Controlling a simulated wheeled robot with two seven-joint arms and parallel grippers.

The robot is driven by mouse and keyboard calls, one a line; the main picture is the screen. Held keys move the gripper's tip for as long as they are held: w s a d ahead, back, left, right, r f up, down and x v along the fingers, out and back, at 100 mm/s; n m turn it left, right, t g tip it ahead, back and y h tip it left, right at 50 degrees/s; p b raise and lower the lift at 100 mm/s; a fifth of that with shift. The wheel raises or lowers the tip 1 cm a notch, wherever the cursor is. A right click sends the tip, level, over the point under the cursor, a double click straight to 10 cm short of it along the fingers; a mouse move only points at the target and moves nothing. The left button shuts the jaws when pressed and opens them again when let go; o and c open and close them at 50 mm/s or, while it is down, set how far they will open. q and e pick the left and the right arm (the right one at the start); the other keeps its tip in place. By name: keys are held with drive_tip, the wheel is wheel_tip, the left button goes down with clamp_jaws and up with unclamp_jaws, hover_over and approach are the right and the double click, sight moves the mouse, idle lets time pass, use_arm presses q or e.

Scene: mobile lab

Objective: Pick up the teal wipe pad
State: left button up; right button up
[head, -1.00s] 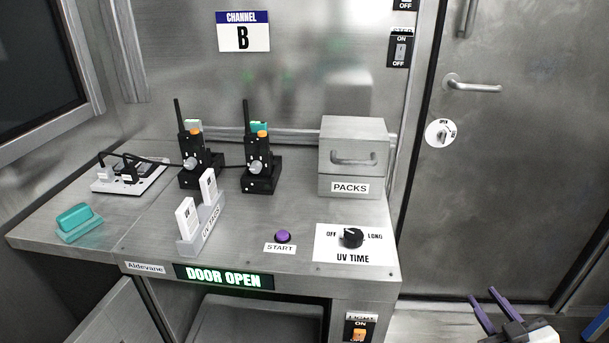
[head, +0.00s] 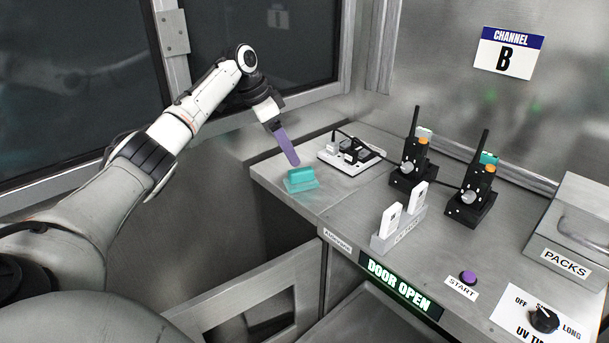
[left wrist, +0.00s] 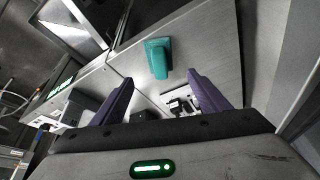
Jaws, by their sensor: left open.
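The teal wipe pad (head: 300,180) lies on the left end of the metal counter, near its front edge. In the left wrist view the teal wipe pad (left wrist: 158,58) appears beyond and between the two purple fingers. My left gripper (head: 287,148) is above and just behind the pad in the head view, pointing down, apart from it. In the left wrist view my left gripper (left wrist: 155,90) is open with nothing between its fingers. My right gripper is not in view.
A white power strip (head: 350,158) with plugs and a cable lies just right of the pad. A holder with white packs (head: 399,232) and two black radios (head: 410,170) (head: 472,195) stand further right. A dark window is behind my left arm.

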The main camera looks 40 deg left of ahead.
sight(300, 170)
use_arm(q)
drive_tip(key=shift+g, duration=0.3)
drive_tip(key=x, duration=0.4)
drive_tip(key=shift+s+f, duration=0.2)
drive_tip(key=shift+f, duration=0.05)
drive_tip(key=shift+w+x, duration=0.2)
drive_tip(key=shift+x, duration=1.4)
drive_tip(key=shift+w+x, duration=0.25)
drive_tip(key=shift+x, duration=1.3)
drive_tip(key=shift+r, duration=0.2)
drive_tip(key=shift+c, duration=0.5)
drive_tip(key=c, duration=1.1)
drive_tip(key=shift+r, duration=0.1)
drive_tip(key=shift+c, duration=0.2)
wheel_tip(300, 170, up, 10)
drive_tip(key=shift+f, duration=0.1)
